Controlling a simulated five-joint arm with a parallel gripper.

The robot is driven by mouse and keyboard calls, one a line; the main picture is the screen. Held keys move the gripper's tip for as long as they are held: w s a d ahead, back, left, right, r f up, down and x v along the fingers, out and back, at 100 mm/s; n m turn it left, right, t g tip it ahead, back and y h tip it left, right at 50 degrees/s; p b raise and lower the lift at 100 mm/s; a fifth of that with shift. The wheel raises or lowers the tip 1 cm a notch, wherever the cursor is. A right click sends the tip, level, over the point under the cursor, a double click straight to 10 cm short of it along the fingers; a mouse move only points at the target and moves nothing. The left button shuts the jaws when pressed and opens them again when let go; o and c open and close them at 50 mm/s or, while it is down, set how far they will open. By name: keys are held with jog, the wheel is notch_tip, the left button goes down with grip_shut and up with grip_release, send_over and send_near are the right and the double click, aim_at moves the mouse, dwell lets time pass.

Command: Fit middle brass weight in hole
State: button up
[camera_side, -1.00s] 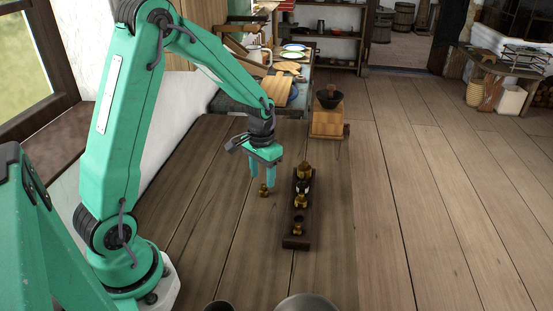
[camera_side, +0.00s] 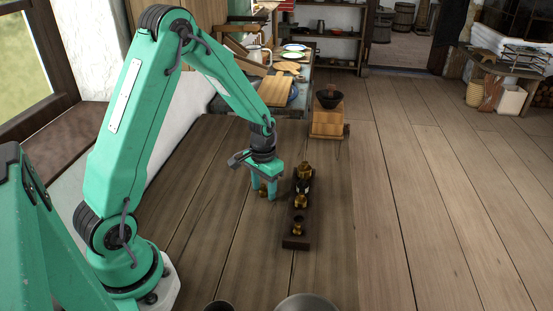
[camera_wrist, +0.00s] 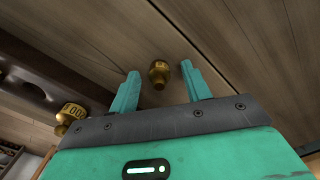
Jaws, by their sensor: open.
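A small brass weight (camera_side: 263,188) stands loose on the wooden planks, left of a dark wooden block (camera_side: 296,242). My gripper (camera_side: 263,194) is open and low over it, fingers pointing down. In the wrist view the brass weight (camera_wrist: 159,76) lies between the two fingertips, with a gap visible on each side. The wrist view also shows a marked weight (camera_wrist: 72,116) and a dark hole in the block (camera_wrist: 40,92).
A dark bowl (camera_side: 329,98) sits on a wooden box (camera_side: 327,122) beyond the block. A round metal vessel (camera_side: 308,303) and a smaller dark one (camera_side: 219,306) show at the bottom edge. The planks right of the block are clear.

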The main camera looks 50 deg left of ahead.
aim_at(264, 184)
grip_shut()
jog(key=shift+r, duration=0.15)
jog(key=shift+r, duration=0.45)
notch_tip(264, 184, up, 3)
jog(key=shift+r, duration=0.1)
jog(key=s+d+r, duration=0.3)
jog(key=d+r, duration=0.3)
jog(key=d, duration=0.5)
jog(key=shift+s+r, duration=0.2)
jog(key=shift+r, duration=0.1)
jog(key=shift+d, duration=0.15)
jog(key=shift+w+d+f, duration=0.15)
jog(key=shift+w+d, duration=0.75)
jog(key=shift+d, duration=0.15)
jog(key=shift+w+d+f, duration=0.15)
jog(key=shift+w+d, duration=0.7)
jog(key=shift+d, duration=0.15)
